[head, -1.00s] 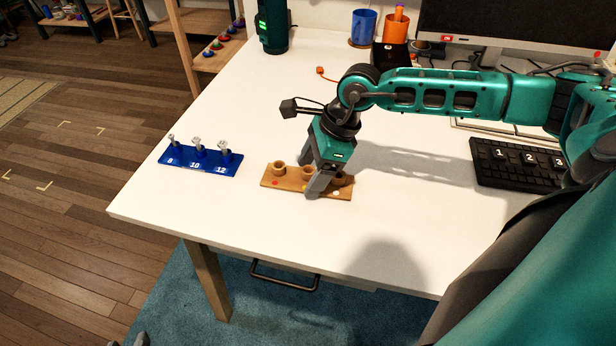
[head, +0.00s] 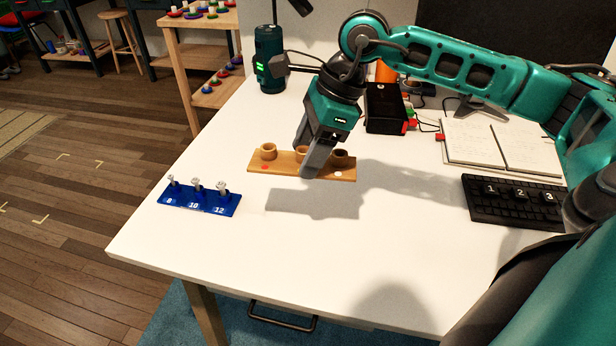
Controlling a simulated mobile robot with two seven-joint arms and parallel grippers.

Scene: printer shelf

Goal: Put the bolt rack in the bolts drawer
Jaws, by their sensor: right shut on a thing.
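A blue bolt rack (head: 199,200) with three upright metal bolts, marked 8, 10 and 12, stands on the white table near its left edge. My right gripper (head: 308,172) is shut on a wooden rack (head: 262,166) with three round cups and coloured dots. It holds this rack above the table, to the right of and behind the blue rack, with a shadow below. A dark drawer handle (head: 283,325) shows under the table's front edge; the drawer's inside and label are not visible. My left gripper is not in view.
A green device (head: 270,58) stands at the table's back left. A black box (head: 385,108), an open notebook (head: 487,147) and a black keypad (head: 512,203) are at the right. The white table (head: 240,265) is clear in front.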

